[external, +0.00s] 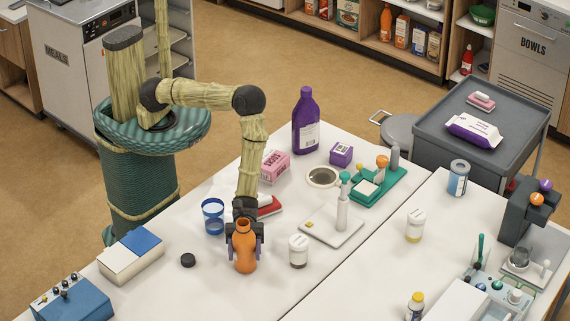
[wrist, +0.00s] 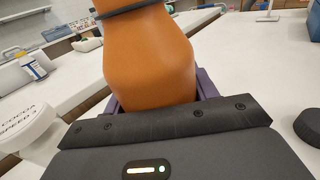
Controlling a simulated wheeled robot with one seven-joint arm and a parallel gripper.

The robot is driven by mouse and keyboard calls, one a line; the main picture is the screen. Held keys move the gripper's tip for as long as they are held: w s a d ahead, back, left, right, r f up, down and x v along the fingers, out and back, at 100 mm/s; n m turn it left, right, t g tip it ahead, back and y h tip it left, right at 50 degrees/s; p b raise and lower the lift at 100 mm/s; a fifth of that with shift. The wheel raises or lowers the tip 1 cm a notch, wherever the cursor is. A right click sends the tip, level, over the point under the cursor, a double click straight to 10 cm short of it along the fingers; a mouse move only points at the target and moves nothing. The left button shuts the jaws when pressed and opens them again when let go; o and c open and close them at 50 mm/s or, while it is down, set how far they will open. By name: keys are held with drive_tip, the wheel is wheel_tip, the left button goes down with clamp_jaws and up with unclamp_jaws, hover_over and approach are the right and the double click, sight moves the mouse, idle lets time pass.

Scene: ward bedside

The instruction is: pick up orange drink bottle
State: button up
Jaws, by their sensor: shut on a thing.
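The orange drink bottle (external: 243,252) is upright at the front of the white table in the external view. My gripper (external: 245,245) is shut on it, with a purple finger on each side of its body. In the wrist view the orange bottle (wrist: 150,60) fills the middle, between the purple fingers of my gripper (wrist: 160,95). Its lower part is hidden there. I cannot tell whether its base touches the table.
A white jar (external: 298,251) stands close to the right of the bottle. A blue cup (external: 213,216) and a black disc (external: 188,260) are to its left. A red-and-white item (external: 269,207) lies behind my gripper. The table directly in front looks clear.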

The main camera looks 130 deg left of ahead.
sight(243, 237)
drive_tip(key=shift+r+b, duration=0.55)
drive_tip(key=shift+r, duration=4.35)
drive_tip(key=shift+r, duration=0.1)
